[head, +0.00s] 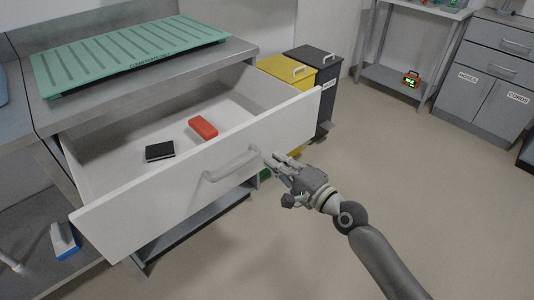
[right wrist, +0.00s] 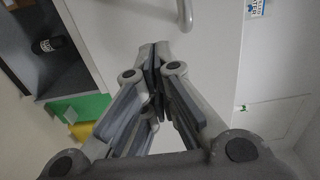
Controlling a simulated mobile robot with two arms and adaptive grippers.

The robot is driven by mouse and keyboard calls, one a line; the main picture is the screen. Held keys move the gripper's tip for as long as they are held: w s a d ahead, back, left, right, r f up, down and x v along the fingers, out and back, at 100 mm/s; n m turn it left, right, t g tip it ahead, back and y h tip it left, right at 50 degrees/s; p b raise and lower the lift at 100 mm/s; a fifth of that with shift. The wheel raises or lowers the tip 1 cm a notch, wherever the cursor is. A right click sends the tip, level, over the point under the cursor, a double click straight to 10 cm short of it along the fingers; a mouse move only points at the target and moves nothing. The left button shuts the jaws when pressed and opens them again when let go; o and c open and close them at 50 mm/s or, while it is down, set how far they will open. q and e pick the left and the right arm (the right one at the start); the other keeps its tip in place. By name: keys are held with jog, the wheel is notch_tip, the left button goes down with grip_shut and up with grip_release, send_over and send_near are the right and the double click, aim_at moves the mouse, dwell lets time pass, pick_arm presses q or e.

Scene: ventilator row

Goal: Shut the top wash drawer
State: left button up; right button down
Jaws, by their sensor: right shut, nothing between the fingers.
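The top wash drawer (head: 150,212) is pulled well out from under the grey counter. Its white front faces the lower right, with a grey bar handle (head: 235,166). In the right wrist view a handle bar (right wrist: 185,14) shows at the top against the pale drawer front (right wrist: 212,75). My right gripper (head: 268,158) is shut and empty, right of the handle, with its fingertips at or very near the drawer front. I cannot tell whether they touch. The fingers also show in the right wrist view (right wrist: 156,52). My left gripper is out of view.
A red block (head: 203,127) and a black box (head: 160,151) lie inside the drawer. A green tray (head: 125,55) lies on the counter above. A yellow bin (head: 288,70) and a dark bin (head: 322,68) stand beyond the drawer's right end. The floor at right is clear.

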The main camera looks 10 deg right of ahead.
aim_at(260, 149)
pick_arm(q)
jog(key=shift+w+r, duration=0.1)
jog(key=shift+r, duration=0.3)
pick_arm(e)
jog(key=shift+x, duration=1.95)
jog(key=shift+a, duration=0.1)
